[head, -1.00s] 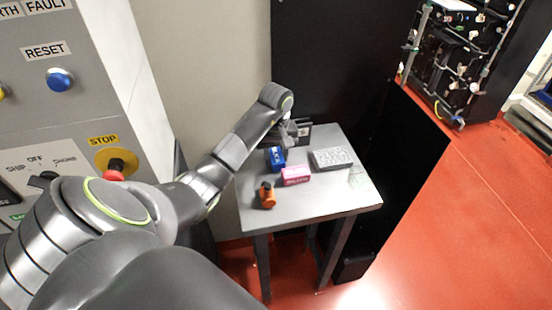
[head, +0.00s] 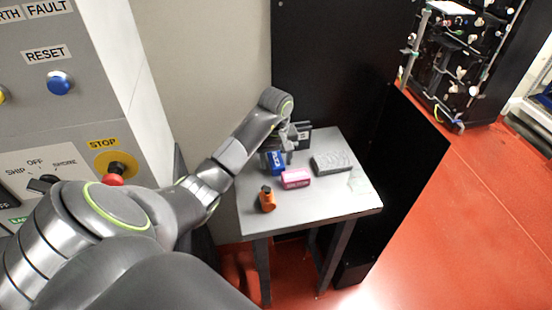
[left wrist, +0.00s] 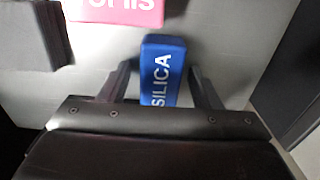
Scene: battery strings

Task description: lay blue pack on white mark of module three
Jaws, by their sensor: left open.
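The blue pack (head: 277,168), lettered SILICA, lies on the small grey table beside a pink box. My left gripper (head: 274,154) is open above its far end. In the left wrist view the blue pack (left wrist: 163,65) lies between the two spread fingers (left wrist: 159,78), with a gap on each side. Its near end is hidden by the gripper body. I cannot make out module three or a white mark in these frames. My right gripper is not in view.
The table (head: 310,210) also holds the pink box (head: 296,179), an orange bottle (head: 267,200) and a grey block (head: 332,163). A dark panel stands behind it. A control panel (head: 60,110) is on the left, and a black equipment rack (head: 465,60) is at the upper right.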

